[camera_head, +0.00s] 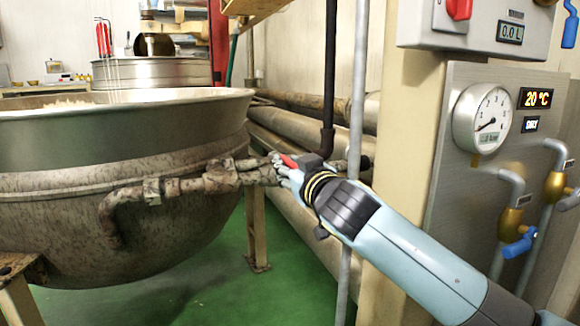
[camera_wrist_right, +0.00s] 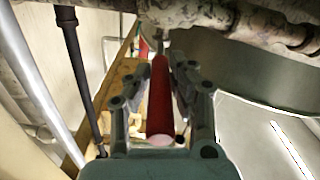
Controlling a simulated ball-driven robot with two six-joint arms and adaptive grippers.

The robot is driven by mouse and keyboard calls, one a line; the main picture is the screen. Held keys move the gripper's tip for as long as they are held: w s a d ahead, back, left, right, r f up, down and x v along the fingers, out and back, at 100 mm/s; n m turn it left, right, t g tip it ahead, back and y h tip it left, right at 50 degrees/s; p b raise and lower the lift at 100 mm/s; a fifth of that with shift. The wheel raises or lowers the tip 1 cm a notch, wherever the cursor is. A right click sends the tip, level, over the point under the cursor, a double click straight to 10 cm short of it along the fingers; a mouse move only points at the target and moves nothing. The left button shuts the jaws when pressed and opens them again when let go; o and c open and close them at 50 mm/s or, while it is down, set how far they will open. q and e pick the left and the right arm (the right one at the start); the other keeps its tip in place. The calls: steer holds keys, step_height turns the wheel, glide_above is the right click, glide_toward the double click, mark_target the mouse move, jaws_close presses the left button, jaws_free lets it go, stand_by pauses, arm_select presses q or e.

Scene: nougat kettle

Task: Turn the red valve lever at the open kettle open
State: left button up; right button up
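The large open steel kettle (camera_head: 90,145) fills the left of the head view. A stained outlet pipe (camera_head: 195,184) runs right from its side to the valve. The red valve lever (camera_head: 289,161) shows only in part in the head view, the rest hidden by my right gripper (camera_head: 283,168). In the right wrist view the red lever (camera_wrist_right: 160,105) lies lengthwise between the two fingers of my right gripper (camera_wrist_right: 162,80). The fingers are drawn in close on both sides and appear to grip it. My left gripper is not in view.
A grey vertical pipe (camera_head: 353,130) stands close beside my right wrist. A gauge panel (camera_head: 455,150) with blue-handled taps (camera_head: 518,245) is on the right. Thick pipes (camera_head: 290,140) run along the wall behind. Green floor (camera_head: 200,300) is clear below.

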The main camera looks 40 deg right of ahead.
jaws_close()
steer(key=shift+d+y, duration=0.15)
steer(key=shift+y, duration=0.15)
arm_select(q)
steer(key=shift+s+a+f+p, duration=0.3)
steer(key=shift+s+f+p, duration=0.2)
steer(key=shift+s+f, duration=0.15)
arm_select(e)
steer(key=shift+s+d+n+y, duration=0.1)
steer(key=shift+d+n+y, duration=0.6)
steer(key=shift+y, duration=0.4)
steer(key=shift+w+d+n+y, duration=0.1)
steer(key=shift+d+n+y, duration=0.35)
steer(key=shift+n+y, duration=0.5)
steer(key=shift+s+d+n+y, duration=0.1)
steer(key=shift+d+n+y, duration=0.5)
steer(key=shift+y, duration=0.65)
